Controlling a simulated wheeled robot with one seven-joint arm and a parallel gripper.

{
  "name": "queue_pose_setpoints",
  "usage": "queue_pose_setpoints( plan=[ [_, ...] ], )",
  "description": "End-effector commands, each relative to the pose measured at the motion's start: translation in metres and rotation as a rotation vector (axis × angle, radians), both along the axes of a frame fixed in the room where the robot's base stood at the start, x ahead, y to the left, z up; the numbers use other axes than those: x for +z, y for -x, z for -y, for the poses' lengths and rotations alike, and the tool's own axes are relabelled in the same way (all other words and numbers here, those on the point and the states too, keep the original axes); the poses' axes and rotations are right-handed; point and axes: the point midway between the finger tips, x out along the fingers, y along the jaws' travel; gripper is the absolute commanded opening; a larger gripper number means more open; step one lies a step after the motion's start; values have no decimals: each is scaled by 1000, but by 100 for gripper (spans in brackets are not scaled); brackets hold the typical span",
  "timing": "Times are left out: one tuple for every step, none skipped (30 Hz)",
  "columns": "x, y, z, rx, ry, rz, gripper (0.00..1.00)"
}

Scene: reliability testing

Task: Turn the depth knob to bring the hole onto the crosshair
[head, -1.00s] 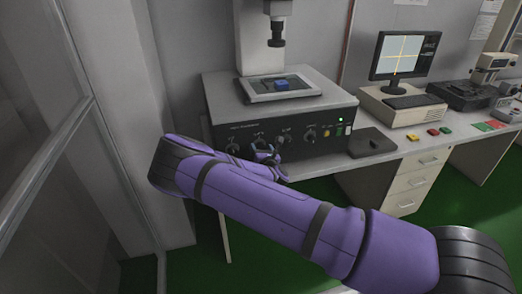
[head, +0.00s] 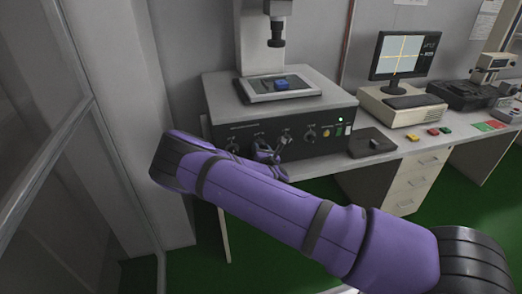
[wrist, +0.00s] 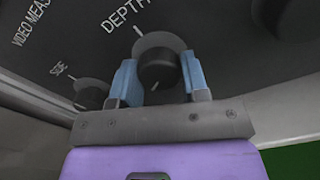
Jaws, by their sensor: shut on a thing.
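The dark round depth knob (wrist: 157,68), with a pale ring around it and the label "DEPTH" above, sits between my gripper's (wrist: 160,80) two blue fingers in the wrist view. My gripper is shut on it. In the head view my gripper (head: 270,150) is at the black front panel (head: 240,120), and its fingers partly hide the knobs. The monitor (head: 405,55) shows a yellow crosshair (head: 402,56) on a pale screen; a hole cannot be made out at this size. A blue part (head: 281,84) lies on the stage (head: 300,93) under the lens (head: 276,38).
A side knob (wrist: 92,94) is close to the left finger, and another dark knob (wrist: 272,14) is at the upper right. Red and green buttons (head: 438,131) are on the desk. A glazed frame (head: 82,110) stands at left.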

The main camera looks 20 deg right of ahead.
Motion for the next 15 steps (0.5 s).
queue_pose_setpoints(
  plan=[
    [0,0,0,0,-33,0,18],
    [0,0,0,0,-55,0,18],
    [0,0,0,0,-86,0,18],
    [0,0,0,0,-112,0,18],
    [0,0,0,0,-139,0,18],
    [0,0,0,0,-175,-1,18],
    [0,0,0,0,-203,-1,18],
    [0,0,0,0,-232,-1,18],
    [0,0,0,-1,-271,0,18],
    [0,0,0,-2,-300,-1,18],
    [0,0,0,-2,-328,-1,18],
    [0,0,0,-1,-366,-1,18],
    [0,0,0,-1,-394,-1,18],
    [0,0,0,-1,-424,-1,18],
    [0,0,0,-1,-462,0,18]
  ],
)
